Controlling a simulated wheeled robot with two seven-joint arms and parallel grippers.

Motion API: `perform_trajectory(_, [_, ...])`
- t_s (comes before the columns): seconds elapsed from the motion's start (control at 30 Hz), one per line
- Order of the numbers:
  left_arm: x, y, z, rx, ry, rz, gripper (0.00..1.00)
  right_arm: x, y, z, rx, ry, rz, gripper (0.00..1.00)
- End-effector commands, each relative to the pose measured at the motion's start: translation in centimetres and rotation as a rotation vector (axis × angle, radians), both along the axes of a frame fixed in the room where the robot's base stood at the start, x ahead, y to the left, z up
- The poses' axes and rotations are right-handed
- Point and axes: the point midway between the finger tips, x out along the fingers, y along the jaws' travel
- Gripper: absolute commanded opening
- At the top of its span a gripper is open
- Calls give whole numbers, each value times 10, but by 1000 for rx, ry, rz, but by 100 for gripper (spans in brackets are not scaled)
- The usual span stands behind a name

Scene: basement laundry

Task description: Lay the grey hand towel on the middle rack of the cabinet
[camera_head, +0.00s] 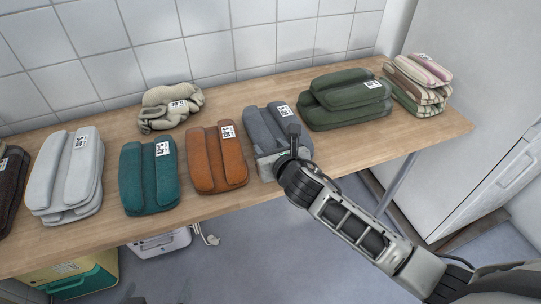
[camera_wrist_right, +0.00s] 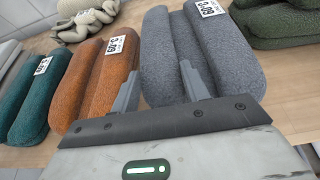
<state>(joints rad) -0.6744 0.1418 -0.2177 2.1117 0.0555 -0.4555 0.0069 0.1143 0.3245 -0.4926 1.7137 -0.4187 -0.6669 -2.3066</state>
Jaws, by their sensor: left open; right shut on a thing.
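The grey hand towel (camera_head: 268,124) lies folded on the wooden table, with a white label on its top right. It also shows large in the right wrist view (camera_wrist_right: 168,62). My right gripper (camera_head: 270,152) is at the towel's near end, reaching in from the right. In the right wrist view its two fingers (camera_wrist_right: 160,90) are shut on the towel's near edge. The towel still appears to rest on the table. No open cabinet or middle rack is visible. My left gripper is not in view.
On the table (camera_head: 400,142), an orange towel (camera_head: 213,168) lies close left of the grey one, with teal (camera_head: 150,180) and white (camera_head: 68,175) ones beyond. Green towels (camera_head: 345,105) and a striped stack (camera_head: 415,85) stand right. A closed pale unit with a handle (camera_head: 517,168) stands far right.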

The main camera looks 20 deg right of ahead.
Motion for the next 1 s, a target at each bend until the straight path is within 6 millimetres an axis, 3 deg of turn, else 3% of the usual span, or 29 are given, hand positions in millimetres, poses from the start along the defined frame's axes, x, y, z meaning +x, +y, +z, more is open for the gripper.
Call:
perform_trajectory(0.1, [1, -1, -2, -8, -4, 4, 100, -1, 1, -17, 3, 2, 0, 17])
perform_trajectory(0.5, [2, -1, 2, -11, -12, 4, 100, -1, 1, -21, -1, 1, 1, 17])
perform_trajectory(0.53, [2, -1, 2, -12, -12, 5, 100, -1, 1, -21, 0, 3, 1, 54])
perform_trajectory(0.6, [2, 0, 2, -11, -10, 5, 100, -1, 1, -21, 0, 3, 1, 67])
perform_trajectory(0.9, [0, 0, 0, -10, -4, 4, 100, -1, 1, -18, 1, 2, 1, 67])
perform_trajectory(1.0, [0, 0, 1, -7, -2, 3, 100, -9, 0, -15, -1, 4, 1, 67])
